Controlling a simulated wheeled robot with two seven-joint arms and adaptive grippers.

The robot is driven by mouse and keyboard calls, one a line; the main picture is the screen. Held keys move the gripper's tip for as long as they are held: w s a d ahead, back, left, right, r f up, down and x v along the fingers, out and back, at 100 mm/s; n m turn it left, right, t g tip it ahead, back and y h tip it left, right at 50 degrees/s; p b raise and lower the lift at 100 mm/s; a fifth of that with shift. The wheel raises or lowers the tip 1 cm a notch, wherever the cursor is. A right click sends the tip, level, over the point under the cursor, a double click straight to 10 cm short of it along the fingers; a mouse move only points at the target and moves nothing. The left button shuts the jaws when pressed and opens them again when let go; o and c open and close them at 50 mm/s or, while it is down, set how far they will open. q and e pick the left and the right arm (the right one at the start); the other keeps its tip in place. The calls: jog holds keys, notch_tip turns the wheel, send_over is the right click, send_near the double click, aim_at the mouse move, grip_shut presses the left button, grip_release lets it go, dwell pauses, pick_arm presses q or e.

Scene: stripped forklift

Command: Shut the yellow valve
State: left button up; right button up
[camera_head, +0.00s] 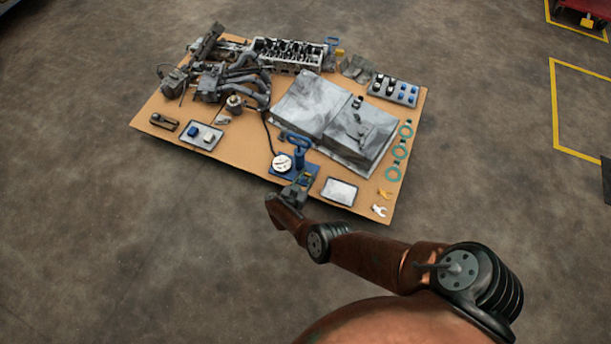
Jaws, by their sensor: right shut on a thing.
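My right gripper (302,182) reaches in from the lower right to the front edge of the board, at the blue hand-pump unit (299,152). A small yellow piece, which looks like the yellow valve (309,176), shows right at its fingertips at the foot of this unit. The gripper is shut on it, as far as the small picture shows. The gripper hides part of the valve, and I cannot tell how far it is turned. A round white gauge (282,162) sits just left of the pump. My left gripper is not in view.
The brown board (245,172) holds a grey metal sheet (312,103), an engine block (288,52), pipes (252,85), a grey tray (206,136), a white pad (339,191) and teal rings (400,152).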

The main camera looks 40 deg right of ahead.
jog(key=shift+w+d+r, duration=0.25)
jog(key=shift+r, duration=0.1)
jog(key=o, duration=1.2)
jog(key=shift+s+a+f, duration=0.1)
jog(key=shift+s+f, duration=0.05)
jog(key=shift+f, duration=0.05)
jog(key=shift+c, duration=0.2)
jog(key=shift+a, duration=0.15)
jog(key=shift+a+r, duration=0.15)
jog(key=shift+a, duration=0.2)
jog(key=shift+s+a, duration=0.15)
jog(key=shift+s, duration=0.15)
jog(key=s+a, duration=0.4)
jog(key=a, duration=0.7)
jog(key=shift+s, duration=0.15)
